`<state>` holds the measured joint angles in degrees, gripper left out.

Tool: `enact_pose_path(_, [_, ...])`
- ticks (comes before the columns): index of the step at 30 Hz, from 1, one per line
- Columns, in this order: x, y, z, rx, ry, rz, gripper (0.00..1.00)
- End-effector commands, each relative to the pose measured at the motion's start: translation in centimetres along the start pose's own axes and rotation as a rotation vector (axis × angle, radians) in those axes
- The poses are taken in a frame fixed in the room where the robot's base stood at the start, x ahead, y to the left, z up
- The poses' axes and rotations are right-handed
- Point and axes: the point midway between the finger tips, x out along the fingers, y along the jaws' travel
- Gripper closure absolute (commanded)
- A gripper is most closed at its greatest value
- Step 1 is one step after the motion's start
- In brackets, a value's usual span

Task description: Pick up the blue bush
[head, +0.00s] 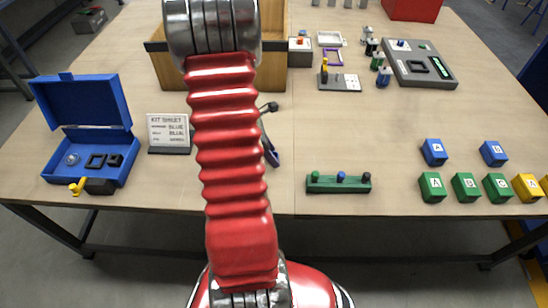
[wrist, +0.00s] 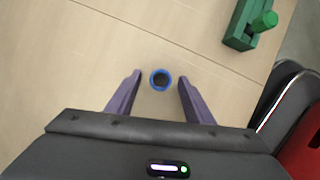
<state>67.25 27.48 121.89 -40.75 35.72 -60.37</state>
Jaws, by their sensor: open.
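The blue bush (wrist: 161,80) shows in the wrist view as a small blue ring with a dark centre, on the wooden table. My gripper (wrist: 160,77) is open, with its two purple fingers apart on either side of the bush. The picture shows bare table between each finger and the bush. How high the fingertips are above the table is hard to tell. In the head view my red arm hides the bush, and only one dark finger shows beside the arm.
A green rack (head: 325,187) with green, blue and dark knobs lies to the right; its end shows in the wrist view (wrist: 239,38). A kit sign (head: 169,133) and an open blue case (head: 76,181) stand left. Lettered blocks (head: 433,187) sit at the right. The table's front edge is close.

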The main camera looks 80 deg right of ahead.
Motion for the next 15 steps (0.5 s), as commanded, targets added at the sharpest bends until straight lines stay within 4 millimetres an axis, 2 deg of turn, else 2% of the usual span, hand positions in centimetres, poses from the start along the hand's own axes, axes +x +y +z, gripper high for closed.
enact_pose_path(4, [-0.01,0.0,0.01,0.0,0.0,0.0,0.53])
enact_pose_path(15, [-0.01,0.0,0.02,0.0,0.0,0.0,0.79])
